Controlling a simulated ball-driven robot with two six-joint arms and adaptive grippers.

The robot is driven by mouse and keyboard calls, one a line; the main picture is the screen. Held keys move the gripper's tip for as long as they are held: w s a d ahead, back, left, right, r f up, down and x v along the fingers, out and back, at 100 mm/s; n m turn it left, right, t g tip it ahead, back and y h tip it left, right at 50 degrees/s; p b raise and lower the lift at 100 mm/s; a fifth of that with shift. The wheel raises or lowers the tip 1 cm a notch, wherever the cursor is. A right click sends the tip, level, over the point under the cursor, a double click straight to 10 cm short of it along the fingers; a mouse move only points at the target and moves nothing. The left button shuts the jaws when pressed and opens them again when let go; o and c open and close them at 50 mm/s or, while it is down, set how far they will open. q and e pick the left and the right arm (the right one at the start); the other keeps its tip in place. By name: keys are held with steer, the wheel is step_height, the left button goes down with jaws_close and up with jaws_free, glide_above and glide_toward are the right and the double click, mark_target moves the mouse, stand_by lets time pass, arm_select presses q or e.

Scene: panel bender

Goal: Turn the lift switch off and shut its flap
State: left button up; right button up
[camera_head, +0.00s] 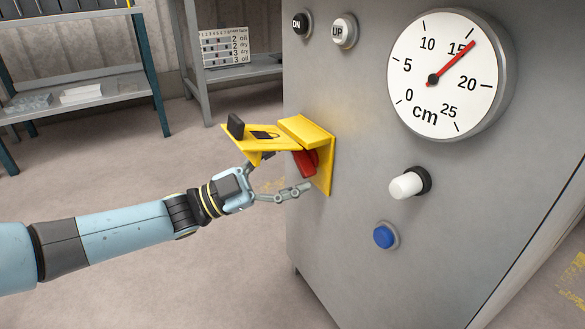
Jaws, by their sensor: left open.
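The lift switch has a yellow housing (322,170) on the grey panel. Its yellow flap (262,137) stands raised, sticking out to the left, with a black tab (235,126) at its outer end. Under it a red switch part (306,163) shows, partly hidden by the flap; I cannot tell whether it is on or off. My left gripper (283,180) is open just below the flap and left of the red part, with one finger below and the other partly behind the flap. Whether it touches anything is unclear. My right gripper is not in view.
Shelves (85,93) stand behind. Floor at left is free.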

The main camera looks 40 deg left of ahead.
arm_select(q)
steer(key=shift+w+d+r, duration=0.15)
steer(key=shift+w+d, duration=0.1)
steer(key=shift+w, duration=0.1)
steer(key=shift+c, duration=0.4)
steer(key=c, duration=0.8)
